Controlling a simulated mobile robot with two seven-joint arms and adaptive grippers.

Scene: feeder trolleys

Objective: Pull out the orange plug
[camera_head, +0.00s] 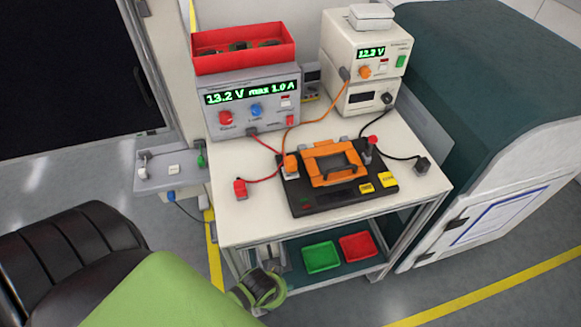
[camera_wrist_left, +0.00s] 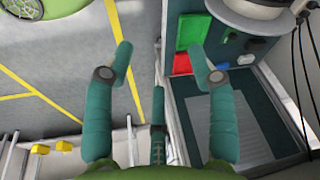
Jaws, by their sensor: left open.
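An orange plug (camera_head: 291,163) sits upright at the left edge of a black board (camera_head: 306,204) on the white table. My left arm enters from the lower left. Its wrist end is low, at the table's front left, below the tabletop and away from both orange connectors. My right gripper is not in view.
A red plug (camera_head: 240,188) and a black plug (camera_head: 422,165) lie on the white table (camera_head: 246,214). Green (camera_head: 321,257) and red (camera_head: 358,246) trays stand on the lower shelf. A dark green cabinet is at the right.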

